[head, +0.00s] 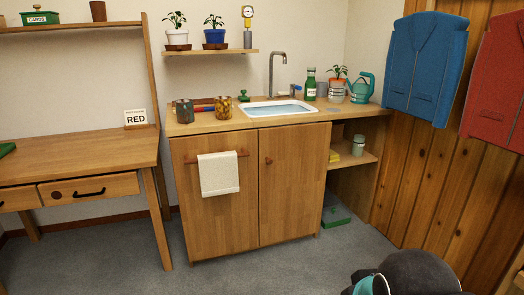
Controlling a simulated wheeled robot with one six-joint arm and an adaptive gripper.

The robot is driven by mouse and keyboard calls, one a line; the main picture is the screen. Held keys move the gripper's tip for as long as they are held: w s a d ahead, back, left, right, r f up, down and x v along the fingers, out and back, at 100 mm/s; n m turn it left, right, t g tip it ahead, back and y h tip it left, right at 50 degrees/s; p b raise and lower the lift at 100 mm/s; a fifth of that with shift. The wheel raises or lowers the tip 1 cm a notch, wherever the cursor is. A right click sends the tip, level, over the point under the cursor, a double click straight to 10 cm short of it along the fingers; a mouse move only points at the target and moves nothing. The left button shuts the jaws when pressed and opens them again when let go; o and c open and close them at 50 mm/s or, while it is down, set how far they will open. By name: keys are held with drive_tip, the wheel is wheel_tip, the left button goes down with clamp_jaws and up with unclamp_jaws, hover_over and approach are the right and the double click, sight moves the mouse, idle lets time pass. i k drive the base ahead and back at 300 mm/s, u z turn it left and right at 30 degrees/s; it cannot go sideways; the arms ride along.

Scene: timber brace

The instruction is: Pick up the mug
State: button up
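No vessel with a clear mug handle can be made out. A small grey cup-like vessel (321,89) stands on the sink counter between the green bottle and the potted plant. A dark greyish vessel (184,111) stands at the counter's left end; it may be a jar or a mug. A brown cup-like vessel (98,11) stands on the upper left shelf. I cannot tell which of these is the mug. My gripper is not in view; only a dark rounded part with a teal band, probably of my arm, shows at the bottom right.
The wooden sink cabinet (215,225) has a towel (219,174) on its door and a basin (283,108) on top. An amber jar (223,107), green bottle (311,85) and teal watering can (361,87) stand there. A desk (80,165) is left. Grey floor (205,275) is clear in front.

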sight(185, 112)
drive_tip(key=i, duration=1.2)
drive_tip(key=z, duration=0.2)
drive_tip(key=k, duration=0.4)
drive_tip(key=u, duration=1.6)
drive_tip(key=i, duration=1.35)
drive_tip(key=z, duration=0.3)
